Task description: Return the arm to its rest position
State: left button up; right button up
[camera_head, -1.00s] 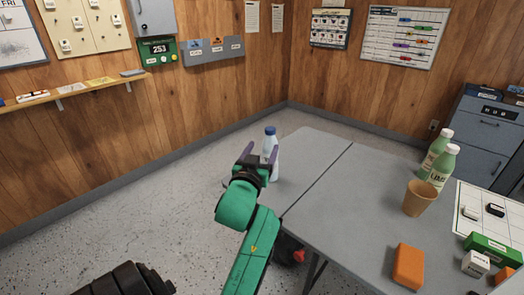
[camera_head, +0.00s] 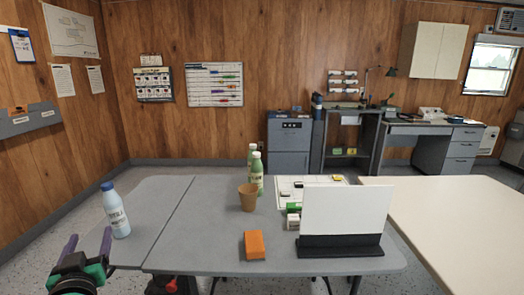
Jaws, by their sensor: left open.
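My left gripper (camera_head: 88,247) is at the lower left, in front of the grey table's left end. Its two purple-grey fingers are spread with nothing between them. A white bottle with a blue cap (camera_head: 115,210) stands upright on the table's left end, just beyond and right of the fingers; from here they look apart from it. My right gripper does not show.
The grey table (camera_head: 190,235) carries two green bottles (camera_head: 257,175), a brown cup (camera_head: 247,198), an orange block (camera_head: 254,244), a white board on a black stand (camera_head: 344,212) and small boxes. A pale table (camera_head: 455,215) stands at right. Floor is clear at far left.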

pick_arm(q)
jog(key=s+d+f+m+g+h, duration=0.2)
jog(key=s+d+f+g+h, duration=0.15)
jog(key=f, duration=0.45)
jog(key=s+d+f+m+g+h, duration=0.2)
jog(key=d+f, duration=0.3)
jog(key=f, duration=0.4)
jog(key=s+d+f+m+g+h, duration=0.35)
jog(key=s+d+f+g, duration=0.4)
jog(key=s+f, duration=0.35)
notch_tip(320, 180, down, 7)
jog(key=p, duration=0.3)
jog(key=s+f+p, duration=0.4)
jog(key=f, duration=0.6)
jog(key=s+a+f+g+p, duration=0.1)
jog(key=s+f, duration=0.3)
jog(key=s, duration=0.4)
jog(key=s+a+f+p, duration=0.2)
jog(key=s+f, duration=0.3)
jog(key=s, duration=0.3)
jog(key=shift+g+y+p, duration=0.3)
jog(key=shift+g, duration=0.1)
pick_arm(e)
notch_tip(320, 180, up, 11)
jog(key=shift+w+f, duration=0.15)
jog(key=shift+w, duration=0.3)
